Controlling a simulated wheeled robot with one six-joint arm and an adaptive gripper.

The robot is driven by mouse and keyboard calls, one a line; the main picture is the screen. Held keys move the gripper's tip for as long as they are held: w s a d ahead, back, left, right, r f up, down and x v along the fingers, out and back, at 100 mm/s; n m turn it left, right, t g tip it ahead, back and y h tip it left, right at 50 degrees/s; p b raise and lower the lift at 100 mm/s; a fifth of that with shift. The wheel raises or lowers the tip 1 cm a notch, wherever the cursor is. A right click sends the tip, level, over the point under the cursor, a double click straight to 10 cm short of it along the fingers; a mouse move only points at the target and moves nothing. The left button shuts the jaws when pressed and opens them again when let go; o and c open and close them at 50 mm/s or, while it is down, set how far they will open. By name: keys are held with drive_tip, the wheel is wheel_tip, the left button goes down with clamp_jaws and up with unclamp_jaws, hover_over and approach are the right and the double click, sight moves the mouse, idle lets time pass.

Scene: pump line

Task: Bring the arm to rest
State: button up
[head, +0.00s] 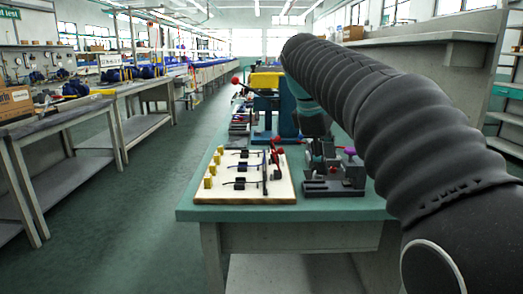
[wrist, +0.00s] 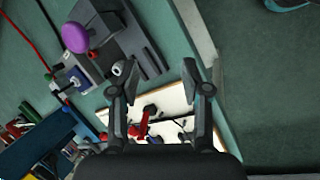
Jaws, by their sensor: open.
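My arm, in a dark ribbed sleeve, reaches from the lower right of the head view over the green-topped bench (head: 230,212). Its wrist end is above the middle of the bench. My gripper (wrist: 155,80) shows in the wrist view with its two dark fingers spread apart and nothing between them. In that view the fingers sit over the edge of a pale board, well clear of the purple knob. The fingertips are mostly hidden or unclear in the head view.
A pale board (head: 267,192) with yellow blocks and black parts lies at the bench's front left. A grey fixture (head: 334,187) with a purple knob (wrist: 76,37) stands right of it. A blue press (head: 290,119) with a red-knobbed lever stands behind. The left aisle floor (head: 150,215) is clear.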

drive_tip(key=s+d+f+m+t+y, duration=0.1)
drive_tip(key=s+f+m, duration=0.4)
drive_tip(key=s+f, duration=0.5)
drive_tip(key=s+d+f+m+t+y, duration=0.1)
drive_tip(key=s+f+m+t+y, duration=0.1)
drive_tip(key=s+f+m, duration=0.4)
drive_tip(key=s+f, duration=0.5)
drive_tip(key=s, duration=0.4)
drive_tip(key=shift+m, duration=0.3)
drive_tip(key=shift+s, duration=0.1)
